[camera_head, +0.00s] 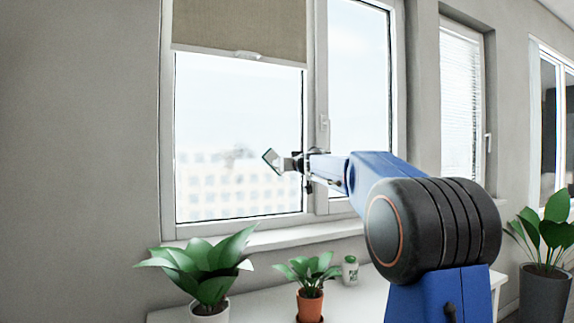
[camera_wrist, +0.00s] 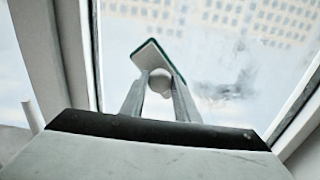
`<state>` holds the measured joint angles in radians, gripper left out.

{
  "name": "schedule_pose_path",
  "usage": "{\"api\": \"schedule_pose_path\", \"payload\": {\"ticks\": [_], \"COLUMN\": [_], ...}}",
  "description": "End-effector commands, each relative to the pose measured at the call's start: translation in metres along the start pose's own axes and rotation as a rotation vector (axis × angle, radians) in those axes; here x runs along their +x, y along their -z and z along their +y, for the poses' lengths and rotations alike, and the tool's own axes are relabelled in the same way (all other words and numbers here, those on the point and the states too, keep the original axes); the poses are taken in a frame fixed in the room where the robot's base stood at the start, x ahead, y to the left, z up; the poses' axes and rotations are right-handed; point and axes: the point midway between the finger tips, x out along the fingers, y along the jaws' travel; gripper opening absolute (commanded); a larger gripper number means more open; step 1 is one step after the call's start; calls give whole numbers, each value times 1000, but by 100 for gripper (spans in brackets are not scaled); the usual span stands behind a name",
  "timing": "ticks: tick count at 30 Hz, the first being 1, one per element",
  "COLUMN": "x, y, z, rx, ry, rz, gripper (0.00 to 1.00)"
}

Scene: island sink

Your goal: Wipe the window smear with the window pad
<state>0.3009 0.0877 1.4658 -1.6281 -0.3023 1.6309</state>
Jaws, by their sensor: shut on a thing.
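The window pad is a small flat pale pad with a dark green edge and a round white knob. It shows in the wrist view (camera_wrist: 150,54) and in the head view (camera_head: 271,159), tilted in front of the left window pane. My gripper (camera_head: 293,164) is shut on the knob, with a finger on each side of it in the wrist view (camera_wrist: 159,84). The window smear is a faint grey, blotchy patch on the glass, right of the pad in the wrist view (camera_wrist: 238,88). It shows left of the pad in the head view (camera_head: 238,154). I cannot tell whether the pad touches the glass.
The window frame (camera_head: 315,120) and its handle (camera_head: 324,122) stand right of the pane. A beige blind (camera_head: 240,25) covers the pane's top.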

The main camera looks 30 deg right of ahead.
Motion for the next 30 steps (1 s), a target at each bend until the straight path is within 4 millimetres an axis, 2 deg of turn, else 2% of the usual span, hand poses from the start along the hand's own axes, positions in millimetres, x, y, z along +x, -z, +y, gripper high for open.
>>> {"api": "schedule_pose_path", "payload": {"ticks": [30], "x": [2], "y": [0], "z": [-52], "rx": [0], "ry": [1], "rz": [0], "gripper": [10]}}
